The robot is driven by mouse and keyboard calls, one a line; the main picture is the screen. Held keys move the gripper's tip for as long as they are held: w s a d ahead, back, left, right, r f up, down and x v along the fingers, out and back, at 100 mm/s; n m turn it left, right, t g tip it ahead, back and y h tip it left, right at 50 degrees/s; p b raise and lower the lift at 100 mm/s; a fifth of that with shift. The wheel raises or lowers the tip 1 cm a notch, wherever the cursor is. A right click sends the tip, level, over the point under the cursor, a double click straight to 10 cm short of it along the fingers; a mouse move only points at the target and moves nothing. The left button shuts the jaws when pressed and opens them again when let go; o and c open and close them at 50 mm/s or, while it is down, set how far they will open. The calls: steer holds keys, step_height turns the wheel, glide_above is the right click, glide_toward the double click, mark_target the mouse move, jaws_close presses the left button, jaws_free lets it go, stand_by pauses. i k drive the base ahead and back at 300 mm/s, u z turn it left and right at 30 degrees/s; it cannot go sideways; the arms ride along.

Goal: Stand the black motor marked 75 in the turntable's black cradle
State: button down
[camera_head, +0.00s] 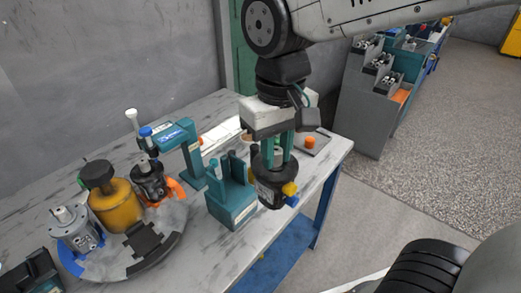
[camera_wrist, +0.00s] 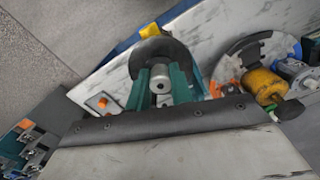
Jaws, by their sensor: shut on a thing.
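My gripper (camera_head: 276,158) is shut on the black motor (camera_head: 269,187), which hangs upright near the table's front edge. The motor has a pale label, too small to read, and yellow and blue fittings low on its side. In the wrist view, my green fingers flank the silver shaft (camera_wrist: 161,82) above the dark motor body (camera_wrist: 158,50). The turntable (camera_head: 178,222) is at the left of the table. Its black cradle (camera_head: 146,247) is at the near side and looks empty. The turntable also shows at the right of the wrist view (camera_wrist: 231,49).
The turntable also carries a silver motor (camera_head: 76,230), a yellow motor (camera_head: 115,204) and a dark motor (camera_head: 150,181) by an orange cradle (camera_head: 176,189). A teal block (camera_head: 231,199) stands between the turntable and the held motor. A teal stand (camera_head: 192,160) rises behind.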

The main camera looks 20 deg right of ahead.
mark_target(143, 240)
steer(key=k, duration=1)
